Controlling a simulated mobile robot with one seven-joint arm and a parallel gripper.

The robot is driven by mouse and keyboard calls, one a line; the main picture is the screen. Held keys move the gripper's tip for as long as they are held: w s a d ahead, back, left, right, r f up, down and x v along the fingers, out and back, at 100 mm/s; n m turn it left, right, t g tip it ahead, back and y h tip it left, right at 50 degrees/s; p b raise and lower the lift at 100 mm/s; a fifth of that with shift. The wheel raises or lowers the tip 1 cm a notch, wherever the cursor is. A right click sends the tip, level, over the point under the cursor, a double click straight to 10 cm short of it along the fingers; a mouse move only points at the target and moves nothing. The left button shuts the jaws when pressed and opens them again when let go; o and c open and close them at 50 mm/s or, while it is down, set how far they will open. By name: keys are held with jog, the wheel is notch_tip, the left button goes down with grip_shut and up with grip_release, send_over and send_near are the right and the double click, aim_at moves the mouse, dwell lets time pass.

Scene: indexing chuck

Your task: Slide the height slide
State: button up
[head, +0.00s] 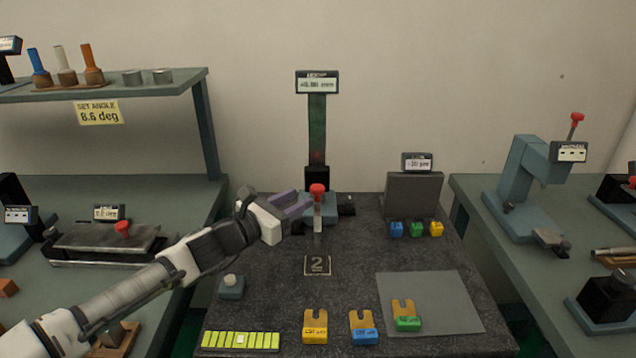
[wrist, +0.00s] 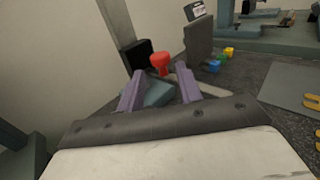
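A height gauge stands at the back of the dark granite table, with a green column (head: 317,125) and a display (head: 317,84) on top. A black slide block (head: 317,179) sits low on the column. A red knob (head: 317,190) shows in front of it, above a pale spindle (head: 317,222). My gripper (head: 300,204) comes in from the left, its purple fingers close to the knob's left side. In the wrist view, my gripper (wrist: 160,88) is open and empty. The red knob (wrist: 160,62) appears beyond the gap between the fingertips; contact cannot be told.
A grey block with a display (head: 414,195) stands to the right, with small blue, green and yellow pieces in front. Yellow-forked gauges (head: 315,327), a grey mat (head: 445,300) and a yellow-green strip (head: 240,341) lie nearer. Side benches flank the table.

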aim_at(313, 190)
jog(key=p+x, duration=0.1)
jog(key=x, duration=0.6)
jog(key=shift+d+f+p, duration=0.1)
jog(key=shift+p, duration=0.25)
grip_shut()
